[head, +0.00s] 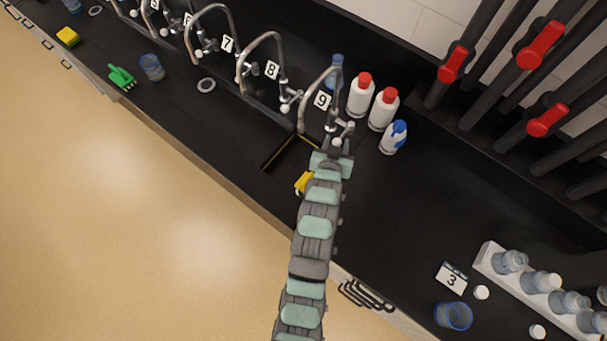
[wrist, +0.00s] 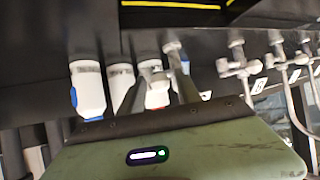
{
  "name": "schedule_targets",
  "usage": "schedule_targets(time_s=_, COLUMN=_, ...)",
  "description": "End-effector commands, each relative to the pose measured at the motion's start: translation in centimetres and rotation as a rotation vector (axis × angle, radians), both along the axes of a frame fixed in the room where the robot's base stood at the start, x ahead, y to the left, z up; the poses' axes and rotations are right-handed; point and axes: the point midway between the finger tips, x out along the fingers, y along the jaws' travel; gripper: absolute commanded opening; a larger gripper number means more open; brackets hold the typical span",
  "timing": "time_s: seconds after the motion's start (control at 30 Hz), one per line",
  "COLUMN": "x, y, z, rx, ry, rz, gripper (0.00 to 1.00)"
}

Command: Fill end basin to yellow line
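The end basin (head: 268,164) is a dark sunken basin with a yellow line along its inner wall, below tap 9 (head: 304,104). It shows at the top of the wrist view (wrist: 170,17) with the yellow line (wrist: 180,5); I cannot make out any water. My gripper (head: 335,150) is at the base of tap 9, right of the basin. In the wrist view my gripper's dark fingers (wrist: 158,88) stand apart, with a pale tap knob (wrist: 150,68) showing between or just beyond them. I cannot tell if they touch it. My arm hides part of the basin's right side.
Two red-capped white bottles (head: 384,109) and a blue-topped bottle (head: 393,137) stand close right of tap 9. A yellow object (head: 304,182) lies beside my arm. Tap 8 (head: 262,38) stands to the left. Counter right of my arm is clear up to card 3 (head: 452,279).

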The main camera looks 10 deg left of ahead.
Motion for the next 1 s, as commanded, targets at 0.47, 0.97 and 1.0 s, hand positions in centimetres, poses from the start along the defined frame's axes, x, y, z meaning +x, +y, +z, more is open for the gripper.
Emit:
schedule_targets(time_s=0.47, x=0.5, y=-0.2, z=-0.3, rx=-0.001, ry=0.0, rz=0.0, gripper=0.4)
schedule_targets(time_s=0.97, x=0.3, y=-4.7, z=-0.2, rx=-0.003, ry=-0.002, rz=-0.002, gripper=0.4)
schedule_targets(time_s=1.0, x=0.3, y=-5.0, z=-0.2, rx=-0.003, ry=-0.002, rz=-0.002, gripper=0.4)
